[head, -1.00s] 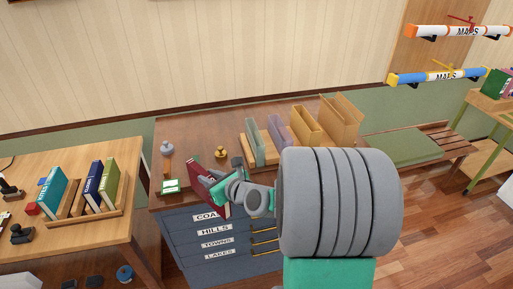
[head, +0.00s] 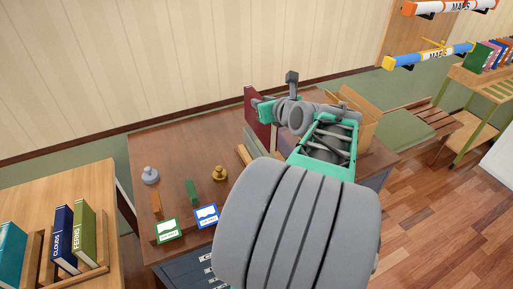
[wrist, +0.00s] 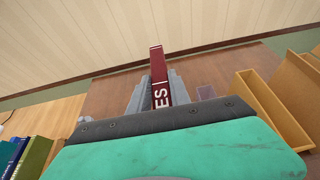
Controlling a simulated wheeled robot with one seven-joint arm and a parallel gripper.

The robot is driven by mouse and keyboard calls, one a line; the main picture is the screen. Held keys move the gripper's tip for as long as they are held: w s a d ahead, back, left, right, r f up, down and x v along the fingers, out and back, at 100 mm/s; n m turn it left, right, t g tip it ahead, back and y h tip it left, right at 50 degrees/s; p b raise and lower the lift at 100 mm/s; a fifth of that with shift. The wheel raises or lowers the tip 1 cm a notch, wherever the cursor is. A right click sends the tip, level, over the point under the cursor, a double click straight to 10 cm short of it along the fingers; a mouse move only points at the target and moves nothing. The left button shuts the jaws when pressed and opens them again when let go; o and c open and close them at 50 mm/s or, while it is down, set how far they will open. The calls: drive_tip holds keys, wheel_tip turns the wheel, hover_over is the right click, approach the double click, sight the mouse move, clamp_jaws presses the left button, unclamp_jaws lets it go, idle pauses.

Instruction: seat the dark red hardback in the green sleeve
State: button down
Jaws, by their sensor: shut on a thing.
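The dark red hardback (head: 256,112) stands upright in my gripper (head: 266,109), above the back part of the brown desk. In the wrist view the hardback (wrist: 159,72) is clamped between the two grey fingers (wrist: 157,92), with white letters on its spine. The green sleeve is mostly or wholly hidden by my arm and gripper; a pale strip below the book may be part of it. I cannot tell whether the book touches it. The purple sleeve (wrist: 207,92) shows just right of my fingers in the wrist view.
Tan sleeves (wrist: 262,112) stand to the right. On the desk (head: 185,145) are a brass stamp (head: 220,173), a grey stamp (head: 150,175), a green-framed card (head: 167,230) and a blue-framed card (head: 206,216). The desk's back left is clear. A book rack (head: 95,271) stands on the left table.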

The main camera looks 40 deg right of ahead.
sight(261, 140)
wheel_tip(261, 140, down, 15)
drive_tip(key=shift+s+a, duration=0.15)
drive_tip(key=shift+a, duration=0.1)
drive_tip(key=c, duration=1.6)
unclamp_jaws()
drive_tip(key=shift+f, duration=0.15)
drive_tip(key=o, duration=0.4)
drive_tip(key=shift+r, duration=0.2)
drive_tip(key=shift+d, duration=0.1)
drive_tip(key=shift+r, duration=0.15)
